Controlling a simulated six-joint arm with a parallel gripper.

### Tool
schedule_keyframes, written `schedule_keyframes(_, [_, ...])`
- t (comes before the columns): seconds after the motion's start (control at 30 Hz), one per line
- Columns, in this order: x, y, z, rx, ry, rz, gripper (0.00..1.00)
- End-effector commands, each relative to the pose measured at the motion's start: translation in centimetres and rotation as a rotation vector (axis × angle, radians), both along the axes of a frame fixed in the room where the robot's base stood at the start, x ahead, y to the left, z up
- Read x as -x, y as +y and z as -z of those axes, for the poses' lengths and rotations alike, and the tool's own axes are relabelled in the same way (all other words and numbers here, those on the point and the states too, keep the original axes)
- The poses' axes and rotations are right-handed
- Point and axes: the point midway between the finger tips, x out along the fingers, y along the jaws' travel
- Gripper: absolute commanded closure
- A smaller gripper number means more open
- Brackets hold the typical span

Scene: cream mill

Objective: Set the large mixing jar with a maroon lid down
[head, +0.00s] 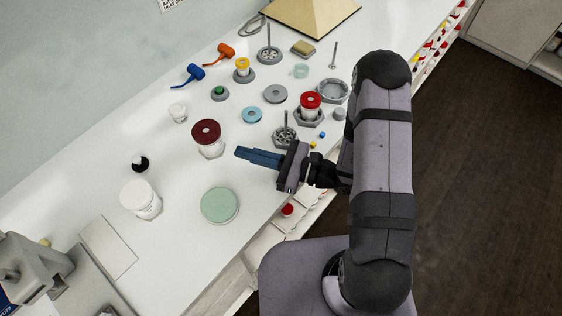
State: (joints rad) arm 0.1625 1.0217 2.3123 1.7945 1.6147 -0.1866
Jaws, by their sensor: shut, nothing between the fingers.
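The large mixing jar with a maroon lid (207,137) stands upright on the white bench, left of my gripper. Its white body shows below the lid. My gripper (238,152) is above the bench with its blue fingers together, pointing left towards the jar. The fingers hold nothing, and a small gap shows between their tips and the jar. What lies right under the jar is hard to make out.
A white jar (141,199) and a pale green disc (220,205) are nearer the front. A blue ring (251,115), a red-lidded jar (310,104) and a metal rack (284,135) stand behind my gripper. Bare bench lies between the maroon-lidded jar and the green disc.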

Motion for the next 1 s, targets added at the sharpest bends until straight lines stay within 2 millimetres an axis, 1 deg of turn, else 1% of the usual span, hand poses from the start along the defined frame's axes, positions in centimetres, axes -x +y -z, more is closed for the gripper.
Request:
schedule_keyframes(0.03, [0.2,-1.0,0.4,0.0,-0.001,0.007,1.0])
schedule_keyframes(0.2, [1.3,-3.6,0.4,0.001,-0.002,0.006,1.0])
schedule_keyframes(0.4, [2.4,-6.1,0.3,0.002,-0.001,0.005,1.0])
schedule_keyframes(0.5, [2.8,-7.0,0.2,0.001,-0.003,0.003,1.0])
schedule_keyframes(0.7, [3.3,-8.0,0.1,0.0,-0.001,0.001,1.0])
schedule_keyframes(1.0, [3.4,-8.2,0.1,0.001,-0.001,-0.001,1.0])
